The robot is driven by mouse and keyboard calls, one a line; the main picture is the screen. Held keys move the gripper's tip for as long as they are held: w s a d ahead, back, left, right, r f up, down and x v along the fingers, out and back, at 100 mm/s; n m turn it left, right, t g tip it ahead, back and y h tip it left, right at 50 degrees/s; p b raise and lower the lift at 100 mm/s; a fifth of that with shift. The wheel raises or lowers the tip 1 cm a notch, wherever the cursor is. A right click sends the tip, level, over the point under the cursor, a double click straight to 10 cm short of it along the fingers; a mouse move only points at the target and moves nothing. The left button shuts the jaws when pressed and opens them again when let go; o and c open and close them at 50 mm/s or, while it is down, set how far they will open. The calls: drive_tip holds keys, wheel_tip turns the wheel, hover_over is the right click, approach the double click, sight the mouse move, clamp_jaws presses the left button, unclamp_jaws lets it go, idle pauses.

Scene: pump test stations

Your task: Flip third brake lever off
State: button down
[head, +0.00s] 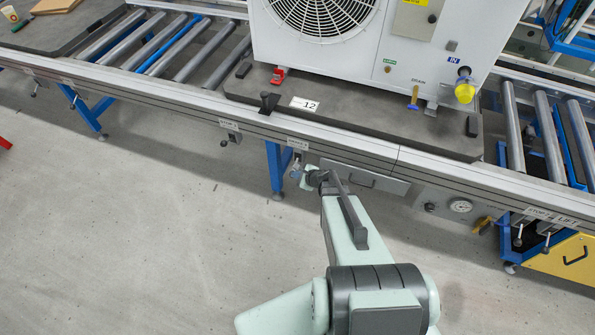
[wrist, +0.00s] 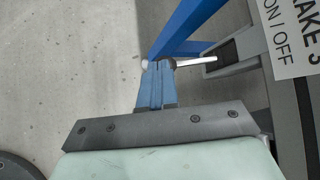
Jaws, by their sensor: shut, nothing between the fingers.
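The third brake lever (wrist: 195,62) is a thin pale rod coming out of a dark slotted bracket (wrist: 228,50) in the wrist view. A label reading "AKE 3 ON / OFF" (wrist: 290,38) is beside it, partly cut off. My gripper (wrist: 157,66) has blue fingers that are shut and empty. The fingertips are right at the rod's outer end, overlapping it in the picture; I cannot tell whether they touch. In the head view my gripper (head: 297,172) is just below the small label (head: 297,143) on the conveyor's front rail and largely hides the lever.
The conveyor rail (head: 200,105) runs across the front, with a blue leg (head: 275,165) close to my gripper. Another brake lever (head: 232,138) is to the left. Floor in front is clear.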

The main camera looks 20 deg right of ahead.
drive_tip(key=shift+r, duration=0.25)
drive_tip(key=shift+r, duration=0.6)
drive_tip(key=v, duration=1.2)
drive_tip(key=shift+n, duration=0.3)
idle(0.5)
